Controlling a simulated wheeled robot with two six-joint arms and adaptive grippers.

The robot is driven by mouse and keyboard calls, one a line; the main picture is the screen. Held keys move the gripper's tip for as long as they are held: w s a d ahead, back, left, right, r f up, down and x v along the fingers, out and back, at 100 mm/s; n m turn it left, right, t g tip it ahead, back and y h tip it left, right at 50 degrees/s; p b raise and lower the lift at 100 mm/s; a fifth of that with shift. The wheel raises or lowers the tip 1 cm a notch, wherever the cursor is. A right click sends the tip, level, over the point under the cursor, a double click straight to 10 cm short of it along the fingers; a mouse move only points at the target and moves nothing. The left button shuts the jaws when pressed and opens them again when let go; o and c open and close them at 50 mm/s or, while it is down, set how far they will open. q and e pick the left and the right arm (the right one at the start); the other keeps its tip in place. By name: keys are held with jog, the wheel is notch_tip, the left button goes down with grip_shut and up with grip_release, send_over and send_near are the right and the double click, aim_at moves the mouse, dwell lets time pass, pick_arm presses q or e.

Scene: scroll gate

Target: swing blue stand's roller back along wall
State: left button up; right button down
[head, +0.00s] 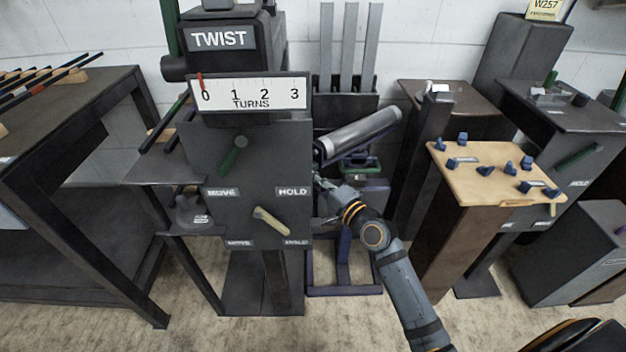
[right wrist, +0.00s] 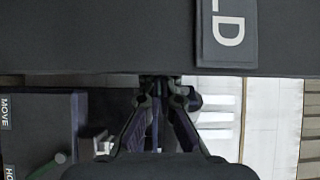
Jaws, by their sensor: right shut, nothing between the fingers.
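The blue stand (head: 343,268) stands on the floor just right of the TWIST cabinet, partly hidden by it and by my right arm. Its grey metal roller (head: 360,135) lies slantwise, lower left end close to the cabinet's edge, upper right end raised in the picture. My right gripper (head: 319,180) is below the roller's lower left end, beside the cabinet's right edge. In the right wrist view the gripper (right wrist: 156,84) is shut and empty, its tips close to the dark panel with a label. I cannot tell whether it touches anything. My left gripper is not in view.
The TWIST cabinet (head: 250,150) with MOVE and HOLD labels and levers stands left of the roller. Grey upright bars (head: 348,50) stand behind it at the wall. A dark post (head: 423,160) and a wooden-topped pedestal with blue knobs (head: 470,190) are on the right.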

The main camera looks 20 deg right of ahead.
jog(key=x, duration=0.5)
jog(key=shift+w+a, duration=0.3)
jog(key=shift+a, duration=0.05)
